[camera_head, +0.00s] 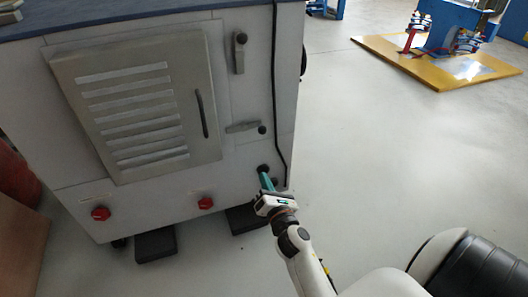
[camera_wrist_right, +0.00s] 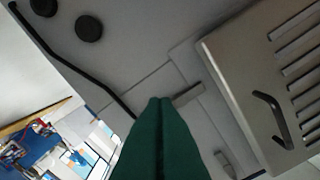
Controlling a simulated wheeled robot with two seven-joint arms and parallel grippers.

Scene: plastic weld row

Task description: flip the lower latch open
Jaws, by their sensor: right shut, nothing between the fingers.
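The lower latch (camera_head: 241,127) is a grey bar lying about level beside the vented door, with a dark knob at its right end. In the right wrist view the bar (camera_wrist_right: 189,94) shows just right of my fingertips, which hide its near end. The upper latch (camera_head: 239,58) stands upright above it, with a dark knob at its top; it also shows in the right wrist view (camera_wrist_right: 226,163). My right gripper (camera_head: 264,178), with teal fingers, is shut and empty, below the lower latch by the cabinet's lower right corner. I cannot tell whether it touches the cabinet.
The grey cabinet door (camera_head: 135,105) has a dark handle (camera_head: 202,114). A black cable (camera_head: 275,90) hangs down the cabinet's right edge. Two red knobs (camera_head: 101,213) (camera_head: 205,202) sit low on the front. The floor to the right is clear up to a yellow platform (camera_head: 440,66).

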